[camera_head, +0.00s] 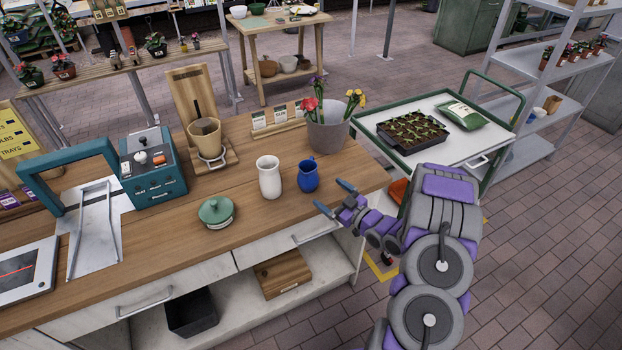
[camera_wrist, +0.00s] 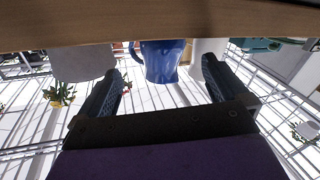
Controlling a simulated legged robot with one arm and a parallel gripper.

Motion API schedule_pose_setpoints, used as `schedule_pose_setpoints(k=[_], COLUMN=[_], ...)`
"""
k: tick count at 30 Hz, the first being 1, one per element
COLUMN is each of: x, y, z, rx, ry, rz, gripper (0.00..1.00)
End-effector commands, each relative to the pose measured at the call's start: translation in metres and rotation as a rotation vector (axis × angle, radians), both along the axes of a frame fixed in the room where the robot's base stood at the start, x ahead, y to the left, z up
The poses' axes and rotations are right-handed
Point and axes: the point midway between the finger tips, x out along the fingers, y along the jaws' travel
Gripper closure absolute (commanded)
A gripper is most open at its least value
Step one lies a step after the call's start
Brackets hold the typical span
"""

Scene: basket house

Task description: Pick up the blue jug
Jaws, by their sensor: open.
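The blue jug (camera_head: 308,176) stands upright near the right end of the wooden counter (camera_head: 150,243), just right of a white vase (camera_head: 269,178). My gripper (camera_head: 332,197) is to the right of the jug and near the counter's front edge, with its fingers open and pointing toward it. In the wrist view the jug (camera_wrist: 161,60) appears upside down, between and beyond the two fingers of my gripper (camera_wrist: 160,80). The fingers look empty and apart from the jug.
A grey pot of flowers (camera_head: 328,132) stands behind the jug. A green lidded dish (camera_head: 216,212) sits left of the vase. A green-framed cart (camera_head: 375,121) with a seedling tray (camera_head: 414,133) stands at the right. Brick floor is clear at the lower right.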

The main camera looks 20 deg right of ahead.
Motion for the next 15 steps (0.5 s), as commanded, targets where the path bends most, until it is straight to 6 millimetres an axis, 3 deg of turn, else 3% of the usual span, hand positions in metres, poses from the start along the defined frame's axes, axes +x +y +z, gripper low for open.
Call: schedule_pose_setpoints(k=[7, 15], x=[0.030, 0.046], y=[0.018, 0.016], z=[0.001, -0.001], rx=[-0.007, -0.002], ry=[0.001, -0.002], rz=[0.004, 0.003], gripper=[0.00, 0.00])
